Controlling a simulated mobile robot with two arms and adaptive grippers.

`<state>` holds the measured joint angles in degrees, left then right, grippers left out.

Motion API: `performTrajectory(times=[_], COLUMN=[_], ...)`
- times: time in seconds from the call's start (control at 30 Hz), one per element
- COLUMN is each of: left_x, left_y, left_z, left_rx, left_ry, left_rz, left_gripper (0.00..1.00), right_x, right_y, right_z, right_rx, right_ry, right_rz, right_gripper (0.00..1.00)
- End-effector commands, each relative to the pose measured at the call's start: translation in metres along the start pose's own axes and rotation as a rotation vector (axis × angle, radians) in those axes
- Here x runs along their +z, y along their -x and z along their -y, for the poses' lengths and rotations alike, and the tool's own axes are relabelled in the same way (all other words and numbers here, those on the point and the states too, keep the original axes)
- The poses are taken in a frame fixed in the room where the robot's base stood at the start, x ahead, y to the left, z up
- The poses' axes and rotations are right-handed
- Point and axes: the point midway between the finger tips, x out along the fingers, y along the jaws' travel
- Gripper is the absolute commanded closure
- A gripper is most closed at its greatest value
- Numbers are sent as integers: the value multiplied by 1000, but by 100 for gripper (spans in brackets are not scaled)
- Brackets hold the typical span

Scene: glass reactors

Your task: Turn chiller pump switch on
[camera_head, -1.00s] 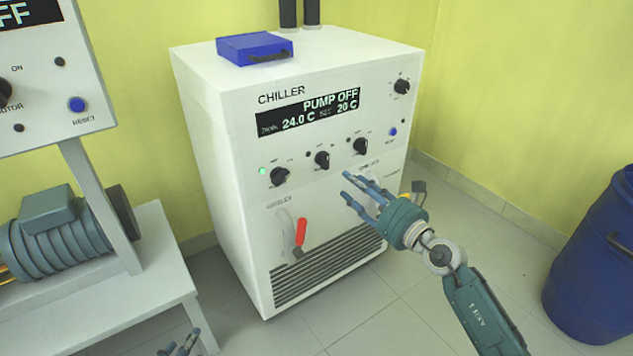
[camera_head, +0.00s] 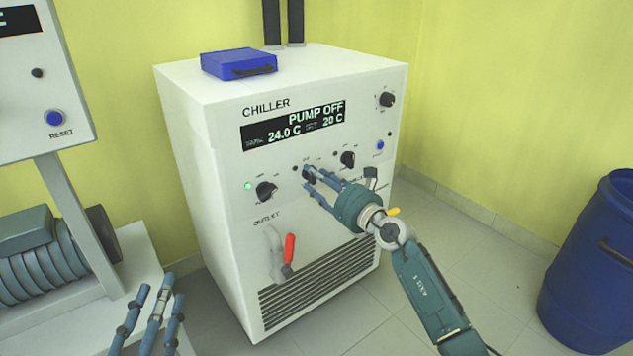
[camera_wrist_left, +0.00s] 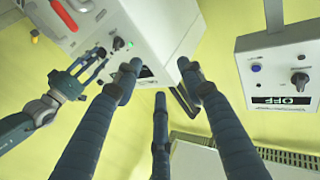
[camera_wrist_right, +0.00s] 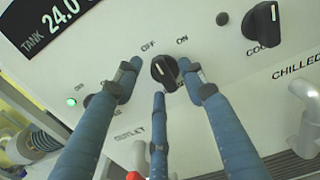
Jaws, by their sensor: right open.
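The white chiller (camera_head: 205,150) stands ahead, and its display (camera_head: 292,126) reads PUMP OFF, 24.0 C and 20 C. A black knob (camera_wrist_right: 164,72) with OFF and ON labels shows in the right wrist view. Its pale mark points toward OFF; the label below it is partly hidden. My right gripper (camera_head: 308,180) is open with its fingers around this middle knob; contact cannot be told. It also shows in the right wrist view (camera_wrist_right: 158,75). My left gripper (camera_head: 163,290) is open and empty at the lower left, away from the chiller.
Other knobs sit left (camera_head: 265,192) and right (camera_head: 347,159) of the middle one. A green light (camera_head: 248,186) is lit. A red-handled valve (camera_head: 289,249) is below. A blue case (camera_head: 238,64) lies on top. A motor stand (camera_head: 75,225) is left, a blue barrel (camera_head: 595,265) right.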

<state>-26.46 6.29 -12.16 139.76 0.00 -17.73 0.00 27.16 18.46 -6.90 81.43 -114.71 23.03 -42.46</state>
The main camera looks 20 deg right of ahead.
Motion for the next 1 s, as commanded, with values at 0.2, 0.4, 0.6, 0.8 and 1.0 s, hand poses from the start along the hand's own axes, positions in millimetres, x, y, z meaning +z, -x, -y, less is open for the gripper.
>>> performTrajectory(times=[0.2, 0.4, 0.6, 0.8, 1.0], left_x=[-10, -10, -10, -10, 13], left_y=[0, 0, 0, -1, 2], left_z=[-1, -1, -1, -1, 2], left_rx=[2, 2, 2, 2, -4], left_ry=[1, 1, 1, 1, -1], left_rz=[-42, -43, -42, -40, 65], left_gripper=[60, 60, 60, 60, 60], right_x=[0, 0, 0, 0, 2], right_y=[-5, -5, -5, -4, -4], right_z=[0, 0, 0, 0, 0], right_rx=[0, 0, 0, 0, 0], right_ry=[1, 0, 0, -2, -32], right_rz=[0, 0, 0, 0, -1], right_gripper=[59, 59, 99, 100, 100])
